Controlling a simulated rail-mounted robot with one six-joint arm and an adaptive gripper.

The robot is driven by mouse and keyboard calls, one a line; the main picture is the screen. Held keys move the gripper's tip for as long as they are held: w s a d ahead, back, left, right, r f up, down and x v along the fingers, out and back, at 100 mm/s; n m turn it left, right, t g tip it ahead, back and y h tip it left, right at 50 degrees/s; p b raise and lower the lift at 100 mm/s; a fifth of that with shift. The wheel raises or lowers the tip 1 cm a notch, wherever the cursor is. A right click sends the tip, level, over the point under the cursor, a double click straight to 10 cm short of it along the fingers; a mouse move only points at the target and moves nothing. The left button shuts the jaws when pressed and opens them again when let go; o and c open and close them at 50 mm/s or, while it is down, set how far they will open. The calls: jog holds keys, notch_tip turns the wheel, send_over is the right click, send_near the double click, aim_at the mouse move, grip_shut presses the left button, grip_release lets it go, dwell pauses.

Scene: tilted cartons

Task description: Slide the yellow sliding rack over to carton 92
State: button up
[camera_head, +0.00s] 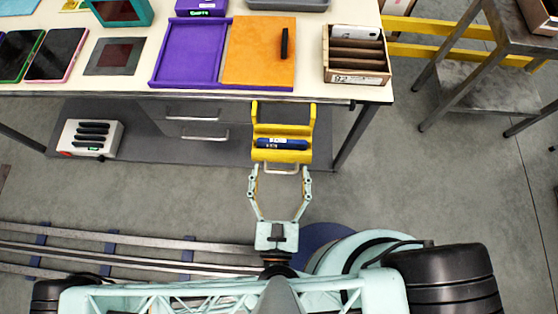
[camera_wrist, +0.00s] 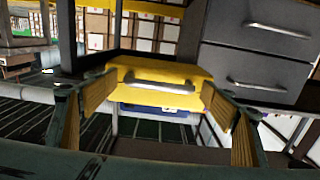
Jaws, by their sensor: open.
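The yellow sliding rack (camera_head: 267,129) hangs at the table's front edge, with a dark blue item (camera_head: 283,144) in it and a pale handle (camera_head: 283,170) on its front. In the wrist view the rack's yellow front (camera_wrist: 190,75) and handle (camera_wrist: 157,87) are straight ahead. Carton 92 (camera_head: 357,79) is a cardboard box on the table, right of the rack, holding brown dividers and a white item. My gripper (camera_head: 280,174) is open, its fingers on either side of the handle. Contact with the handle cannot be told.
The table (camera_head: 310,90) also carries a purple tray (camera_head: 188,52), an orange panel (camera_head: 260,50) and tablets (camera_head: 57,53) at left. Grey drawers (camera_head: 188,120) sit under it. A table leg (camera_head: 352,137) stands right of the rack. A metal stool (camera_head: 465,80) is further right.

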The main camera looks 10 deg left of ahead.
jog(key=shift+s, duration=0.2)
jog(key=s+d, duration=0.2)
jog(key=s, duration=0.9)
jog(key=shift+d, duration=0.15)
dwell(1.3)
jog(key=shift+c, duration=0.2)
